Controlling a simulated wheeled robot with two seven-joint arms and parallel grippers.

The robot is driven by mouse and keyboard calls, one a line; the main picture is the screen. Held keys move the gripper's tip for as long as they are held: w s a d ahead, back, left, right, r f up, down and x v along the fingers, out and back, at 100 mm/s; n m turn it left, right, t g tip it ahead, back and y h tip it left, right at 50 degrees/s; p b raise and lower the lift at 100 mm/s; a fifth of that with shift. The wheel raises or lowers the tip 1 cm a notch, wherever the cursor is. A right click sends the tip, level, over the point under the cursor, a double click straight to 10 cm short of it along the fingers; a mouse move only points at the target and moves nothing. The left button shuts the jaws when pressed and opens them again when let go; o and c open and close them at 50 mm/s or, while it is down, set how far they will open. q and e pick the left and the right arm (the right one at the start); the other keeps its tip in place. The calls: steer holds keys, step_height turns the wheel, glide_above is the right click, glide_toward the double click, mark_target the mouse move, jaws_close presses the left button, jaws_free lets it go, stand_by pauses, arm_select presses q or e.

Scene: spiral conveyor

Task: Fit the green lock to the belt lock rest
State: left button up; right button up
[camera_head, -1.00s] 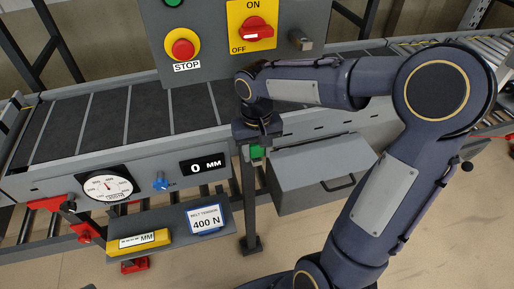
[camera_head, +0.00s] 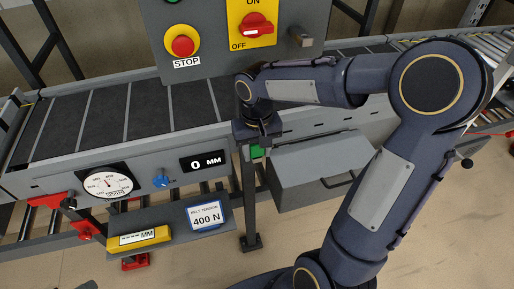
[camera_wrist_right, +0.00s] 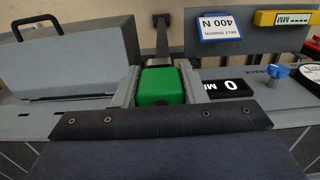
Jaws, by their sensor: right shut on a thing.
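The green lock (camera_wrist_right: 162,87) is a small green block between the two grey fingers of my right gripper (camera_wrist_right: 161,82) in the wrist view. The gripper is shut on it. In the head view my right gripper (camera_head: 256,144) points down at the front side of the conveyor, and only a bit of the green lock (camera_head: 257,152) shows under it. I cannot single out the belt lock rest in these views. My left gripper is not in view.
A grey box with a handle (camera_head: 318,170) stands right of the gripper. The control panel (camera_head: 215,50) rises behind. The 0 MM display (camera_head: 203,162), blue knob (camera_head: 161,181), gauge (camera_head: 108,184) and 400 N sign (camera_head: 206,215) are to the left.

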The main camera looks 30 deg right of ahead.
steer(key=shift+f, duration=0.25)
steer(key=o, duration=0.9)
steer(key=shift+r, duration=0.1)
step_height(320, 180, up, 8)
steer(key=shift+f, duration=0.2)
steer(key=s+a+f+t+y, duration=0.1)
steer(key=s+a+t+y, duration=0.1)
steer(key=s, duration=0.6)
steer(key=s+a+f+n+t+y, duration=0.1)
steer(key=s+a+f+t, duration=0.1)
steer(key=s, duration=0.6)
steer(key=shift+s+t+y, duration=0.25)
steer(key=shift+t+y, duration=0.15)
steer(key=shift+t, duration=0.4)
